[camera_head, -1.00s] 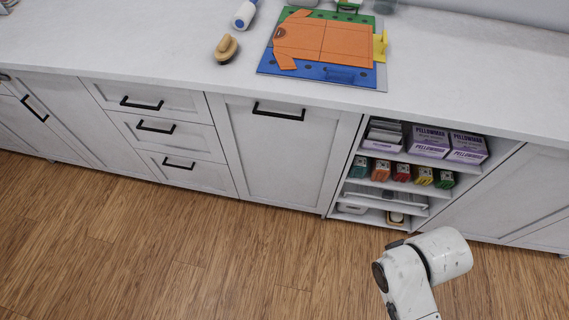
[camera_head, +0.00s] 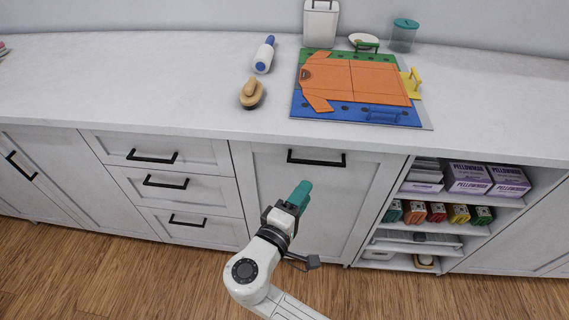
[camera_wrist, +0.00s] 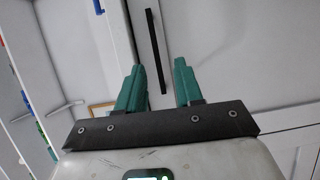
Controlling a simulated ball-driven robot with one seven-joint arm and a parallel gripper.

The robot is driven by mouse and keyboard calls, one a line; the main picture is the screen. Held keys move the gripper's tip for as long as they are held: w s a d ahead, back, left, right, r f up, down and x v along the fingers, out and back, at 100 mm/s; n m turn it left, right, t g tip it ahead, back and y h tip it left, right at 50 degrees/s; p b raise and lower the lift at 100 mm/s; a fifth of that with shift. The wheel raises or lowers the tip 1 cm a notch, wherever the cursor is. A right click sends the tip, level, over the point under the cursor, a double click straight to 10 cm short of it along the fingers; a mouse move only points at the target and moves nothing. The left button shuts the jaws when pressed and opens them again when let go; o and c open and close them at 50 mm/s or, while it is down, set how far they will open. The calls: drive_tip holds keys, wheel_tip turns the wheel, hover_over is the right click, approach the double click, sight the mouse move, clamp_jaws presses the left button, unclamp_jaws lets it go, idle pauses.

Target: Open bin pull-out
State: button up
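The bin pull-out is most likely the tall white cabinet front (camera_head: 270,190) with one black bar handle (camera_head: 316,159) near its top, between the drawers and the open shelves. Its front is closed. My gripper (camera_head: 302,192) is in front of this panel, below and slightly left of the handle, with teal fingers pointing up toward it. In the wrist view the two teal fingers (camera_wrist: 158,78) are spread apart with nothing between their tips. The black handle (camera_wrist: 156,50) shows beyond and between them, running lengthwise. I see no contact with it.
Several drawers (camera_head: 170,190) with black handles are to the left. Open shelves (camera_head: 455,205) with purple boxes and small colored boxes are to the right. The white countertop (camera_head: 180,95) above holds a brush (camera_head: 251,94) and an orange folding board (camera_head: 355,82). Wood floor is clear in front.

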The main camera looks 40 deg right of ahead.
sight(316, 163)
drive_tip(key=x, duration=0.6)
drive_tip(key=w+p+x, duration=0.1)
drive_tip(key=x, duration=0.3)
drive_tip(key=shift+w+r, duration=0.15)
drive_tip(key=shift+r, duration=0.25)
drive_tip(key=shift+c, duration=0.5)
clamp_jaws()
